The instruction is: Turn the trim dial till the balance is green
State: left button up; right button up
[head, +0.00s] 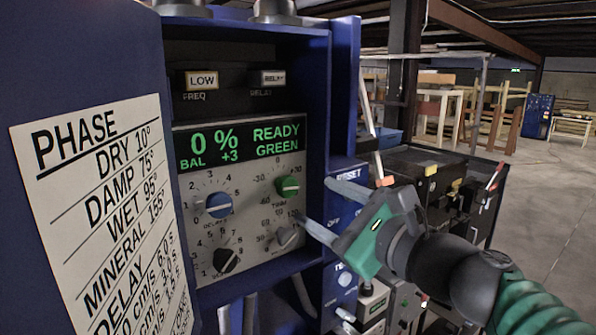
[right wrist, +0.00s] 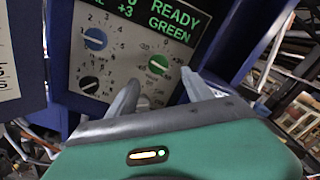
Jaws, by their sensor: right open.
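The green trim dial (head: 288,186) is at the upper right of the grey control panel, with its scale around it; it also shows in the right wrist view (right wrist: 157,64). The display (head: 240,142) above it reads 0 % BAL +3 and READY GREEN in green letters. My right gripper (head: 314,201) is open and empty, to the right of the dial. In the right wrist view its two fingertips (right wrist: 161,76) are spread just below and beside the dial, apart from it. My left gripper is not in view.
A blue dial (head: 218,204), a black dial (head: 226,260) and a grey dial (head: 287,239) share the panel; my lower finger is close to the grey one. Blue cabinet walls (head: 343,85) frame the panel. A PHASE chart (head: 95,190) is at left. Open floor (head: 550,220) lies far right.

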aim_at(291, 189)
jog(key=p+x, duration=0.1)
jog(key=x, duration=0.6)
jog(key=shift+f, duration=0.15)
jog(key=shift+a, duration=0.45)
jog(key=shift+s+d, duration=0.1)
jog(key=shift+c, duration=0.5)
jog(key=shift+d, duration=0.4)
jog(key=c, duration=0.7)
jog(key=shift+a, duration=0.1)
grip_shut()
jog(key=shift+f+n+b, duration=0.2)
jog(key=shift+n+b, duration=0.3)
jog(key=shift+b, duration=0.6)
jog(key=shift+r, duration=0.15)
jog(key=shift+r+n, duration=0.15)
jog(key=shift+n, duration=0.15)
